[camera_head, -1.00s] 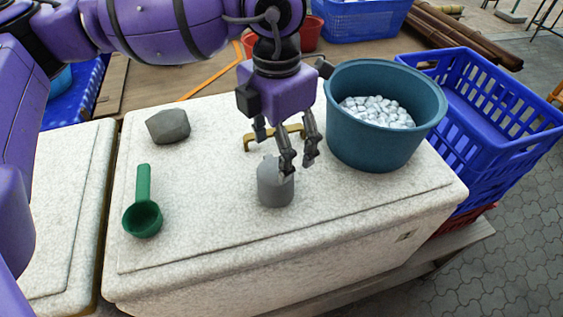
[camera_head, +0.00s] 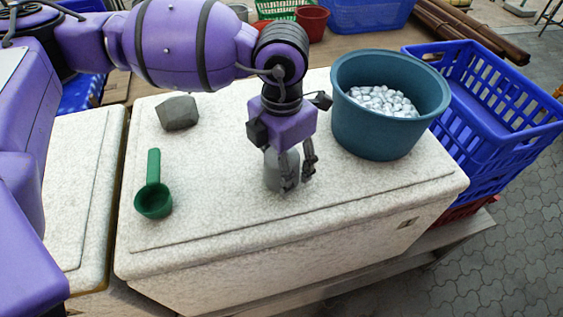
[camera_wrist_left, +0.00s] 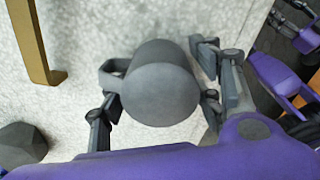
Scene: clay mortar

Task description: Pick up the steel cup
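The grey steel cup (camera_head: 275,178) stands on the white speckled box lid, partly hidden by my left gripper. In the left wrist view the cup (camera_wrist_left: 160,90) is seen from above, with its handle pointing left. My left gripper (camera_head: 297,182) points down over it. In the wrist view its fingers (camera_wrist_left: 158,108) are spread on both sides of the cup, the left one close to the handle. A small gap seems to show on the right side. Part of what looks like my right gripper (camera_wrist_left: 300,25) shows at the wrist view's upper right corner; its opening is unclear.
A teal bucket (camera_head: 375,135) of shiny pebbles stands just right of my left gripper. A green scoop (camera_head: 153,190) and a grey stone (camera_head: 177,113) lie left on the lid (camera_head: 215,215). A blue crate (camera_head: 500,145) stands at right.

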